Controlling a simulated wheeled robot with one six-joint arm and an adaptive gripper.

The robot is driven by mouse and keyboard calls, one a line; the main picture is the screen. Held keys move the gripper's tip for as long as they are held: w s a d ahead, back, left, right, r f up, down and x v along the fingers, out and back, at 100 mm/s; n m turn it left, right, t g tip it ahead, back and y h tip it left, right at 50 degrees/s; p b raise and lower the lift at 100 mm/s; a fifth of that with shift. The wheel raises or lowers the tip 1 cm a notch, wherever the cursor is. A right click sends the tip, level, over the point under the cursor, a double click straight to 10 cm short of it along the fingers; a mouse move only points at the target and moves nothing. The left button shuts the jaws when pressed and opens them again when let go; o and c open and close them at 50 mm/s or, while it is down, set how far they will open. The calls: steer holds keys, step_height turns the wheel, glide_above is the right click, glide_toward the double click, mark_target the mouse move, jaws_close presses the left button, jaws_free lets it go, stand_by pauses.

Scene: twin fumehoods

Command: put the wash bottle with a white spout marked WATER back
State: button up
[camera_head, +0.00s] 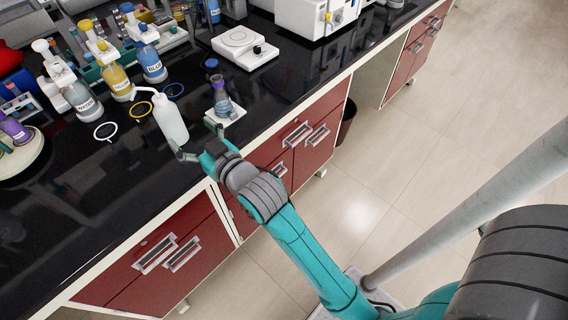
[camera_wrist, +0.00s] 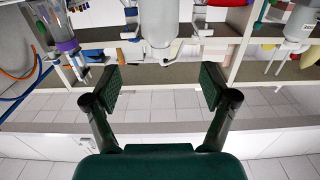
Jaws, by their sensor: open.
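A white wash bottle (camera_head: 171,121) with a thin bent white spout stands upright on the black bench near its front edge; I can read no marking on it. A container marked WATER (camera_head: 83,101) stands farther left, behind a white ring (camera_head: 105,131) lying flat on the bench. My gripper (camera_head: 197,141) is open at the front edge, just in front of the white wash bottle. I cannot tell if a finger touches it. In the wrist view my open fingers (camera_wrist: 160,88) have nothing clamped between them; a pale object (camera_wrist: 160,25) shows beyond, cut off by the top edge.
A yellow ring (camera_head: 140,109) and a blue ring (camera_head: 174,90) lie near yellow (camera_head: 117,84) and blue (camera_head: 152,65) containers. A flask (camera_head: 223,104) stands on a white pad to the right. A white hotplate (camera_head: 242,47) is behind it. Bare bench lies at front left.

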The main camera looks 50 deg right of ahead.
steer(key=s+f+g, duration=0.1)
steer(key=s+f, duration=0.6)
steer(key=s, duration=0.3)
steer(key=s+f+g, duration=0.1)
steer(key=s+f, duration=0.5)
steer(key=s, duration=0.4)
steer(key=s+g, duration=0.1)
steer(key=s, duration=2)
steer(key=shift+s, duration=0.25)
